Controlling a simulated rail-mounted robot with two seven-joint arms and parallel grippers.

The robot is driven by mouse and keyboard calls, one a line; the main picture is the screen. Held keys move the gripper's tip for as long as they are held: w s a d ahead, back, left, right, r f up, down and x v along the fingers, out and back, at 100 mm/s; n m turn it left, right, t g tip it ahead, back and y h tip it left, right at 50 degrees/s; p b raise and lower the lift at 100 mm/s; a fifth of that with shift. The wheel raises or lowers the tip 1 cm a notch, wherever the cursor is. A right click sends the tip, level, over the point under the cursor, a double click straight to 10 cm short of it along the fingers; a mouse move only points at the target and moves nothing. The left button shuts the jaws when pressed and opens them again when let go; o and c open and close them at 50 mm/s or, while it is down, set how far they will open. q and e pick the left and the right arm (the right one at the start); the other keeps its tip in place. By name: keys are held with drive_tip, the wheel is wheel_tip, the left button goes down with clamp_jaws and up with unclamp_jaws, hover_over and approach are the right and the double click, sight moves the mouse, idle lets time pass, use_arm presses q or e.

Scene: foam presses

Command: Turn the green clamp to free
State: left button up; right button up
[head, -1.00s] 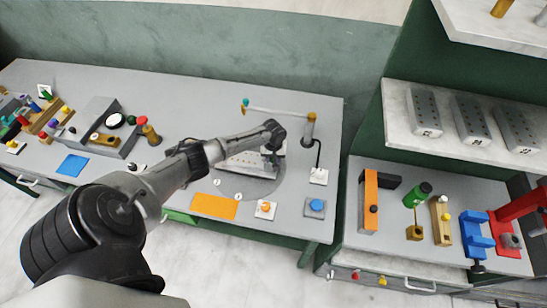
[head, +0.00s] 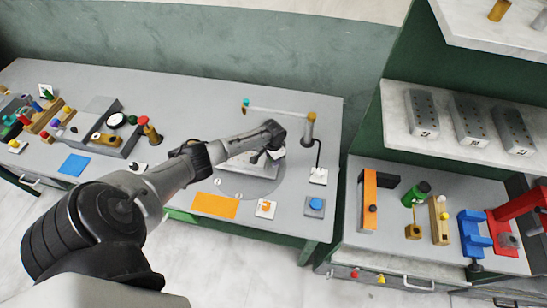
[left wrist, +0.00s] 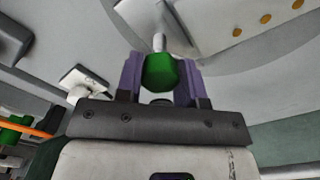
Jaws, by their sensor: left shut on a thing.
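In the left wrist view the green clamp (left wrist: 160,73) shows as a green knob on a short pale metal stem. The purple fingers of my left gripper (left wrist: 159,66) stand on both sides of it, shut on it. In the head view my left arm reaches over the grey round turntable (head: 265,187) on the left bench. The arm and wrist hide the clamp there, and the fingertips cannot be made out. My right gripper is in neither view.
An orange mat (head: 215,205), an orange button (head: 265,208) and a blue button (head: 315,206) lie along the bench's front edge. A second bench at right holds an orange block (head: 369,200) and a blue vise (head: 474,230).

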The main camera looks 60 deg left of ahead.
use_arm(q)
drive_tip(key=m, duration=0.5)
drive_tip(key=shift+m+b, duration=0.3)
drive_tip(key=shift+m, duration=0.4)
drive_tip(key=o, duration=0.9)
drive_tip(key=shift+r, duration=0.1)
wheel_tip(320, 180, up, 14)
drive_tip(key=shift+f, duration=0.15)
idle(0.7)
